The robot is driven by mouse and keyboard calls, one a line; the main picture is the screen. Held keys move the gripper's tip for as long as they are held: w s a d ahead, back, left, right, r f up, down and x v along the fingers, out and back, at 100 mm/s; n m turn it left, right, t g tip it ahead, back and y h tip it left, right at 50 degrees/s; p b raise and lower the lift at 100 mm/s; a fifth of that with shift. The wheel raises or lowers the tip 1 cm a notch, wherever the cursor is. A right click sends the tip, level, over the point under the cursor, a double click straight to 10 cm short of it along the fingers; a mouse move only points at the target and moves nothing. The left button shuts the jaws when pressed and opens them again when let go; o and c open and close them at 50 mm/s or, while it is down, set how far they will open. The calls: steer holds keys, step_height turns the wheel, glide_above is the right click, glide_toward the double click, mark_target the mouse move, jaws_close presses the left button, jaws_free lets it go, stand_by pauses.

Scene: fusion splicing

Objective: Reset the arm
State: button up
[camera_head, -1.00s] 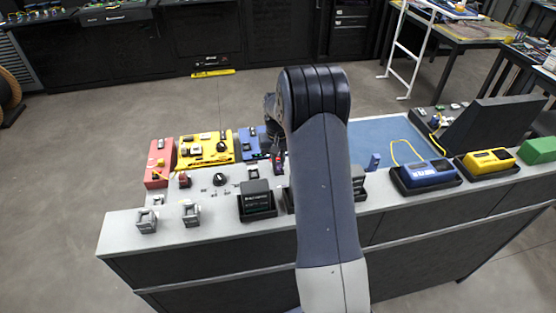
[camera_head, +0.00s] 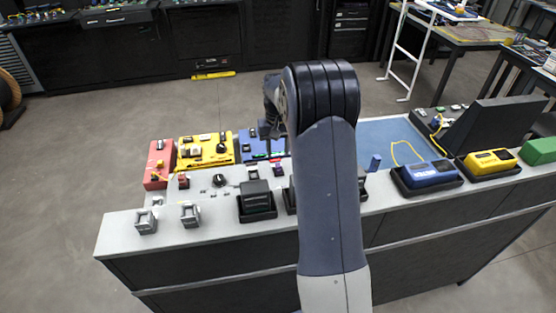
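My arm rises in the middle of the view, in front of the workbench (camera_head: 225,233). Its elbow hides part of the bench. My gripper (camera_head: 268,133) shows small and dark left of the elbow, above the blue panel (camera_head: 252,146). It is partly hidden by my arm, and its fingers are too small to tell whether they are open or shut.
A yellow panel (camera_head: 190,160) and a red panel (camera_head: 158,172) lie at the bench's left. Black box (camera_head: 256,196) stands at the front. Blue device (camera_head: 430,174), yellow device (camera_head: 488,161) and green block (camera_head: 538,151) stand at right. A blue mat (camera_head: 385,130) lies behind.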

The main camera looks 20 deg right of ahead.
mark_target(278, 164)
step_height(278, 164, up, 5)
steer(key=shift+r, duration=0.2)
steer(key=shift+f, duration=0.1)
step_height(278, 164, down, 10)
steer(key=shift+p, duration=0.9)
